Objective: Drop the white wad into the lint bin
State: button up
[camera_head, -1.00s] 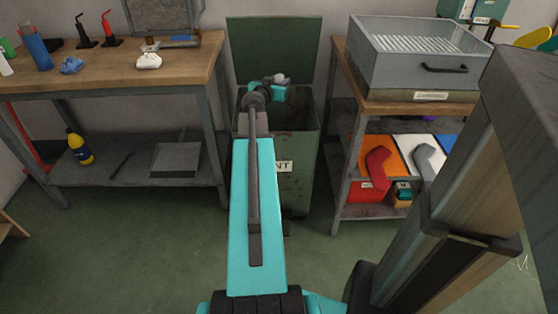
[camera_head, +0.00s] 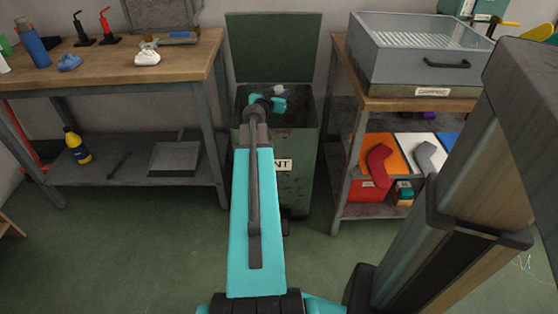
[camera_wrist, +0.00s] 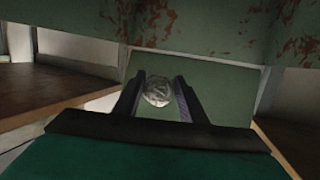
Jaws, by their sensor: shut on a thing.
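The lint bin (camera_head: 302,170) is a tall green metal box with its lid (camera_head: 272,50) up against the wall. My gripper (camera_head: 283,91) is over the open mouth of the bin, low at its rim level or a little inside. It is shut on a crumpled pale grey-white wad (camera_wrist: 158,91), which shows between the two fingers in the wrist view. Another white crumpled piece (camera_head: 147,58) lies on the left bench.
The left bench (camera_head: 120,80) stands beside the bin, with bottles, a blue wad (camera_head: 69,63) and tools on top. On the right a shelf unit (camera_head: 345,205) carries a grey drawer box (camera_head: 400,70) and sock forms (camera_head: 379,165). The bin's walls surround the gripper closely.

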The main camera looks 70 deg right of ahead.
jog(key=o, duration=1.1)
jog(key=shift+a, duration=0.15)
jog(key=b+v, duration=0.5)
jog(key=v, duration=0.3)
jog(key=b, duration=0.4)
jog(key=shift+a, duration=0.35)
jog(key=b+v, duration=0.1)
jog(key=b, duration=0.3)
jog(key=b+v, duration=0.1)
jog(key=b, duration=0.3)
jog(key=shift+f+b, duration=0.2)
jog(key=shift+b, duration=0.15)
